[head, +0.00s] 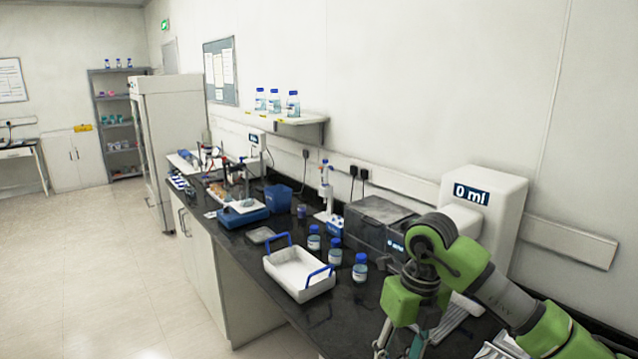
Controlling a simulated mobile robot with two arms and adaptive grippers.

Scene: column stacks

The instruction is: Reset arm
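My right arm, green and dark grey, comes in from the lower right and bends down over the black lab bench (260,262). My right gripper (399,345) hangs at the bottom edge, pointing down. Its upper finger links show, but the fingertips are cut off by the frame, so I cannot tell if it is open or holding anything. My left arm and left gripper are not in view.
A white tray with blue handles (297,284) and several blue-capped bottles (360,268) stand left of my gripper. A dark grey box (378,222) and a white machine reading "0 ml" (497,205) stand behind. Open floor (100,270) lies at left.

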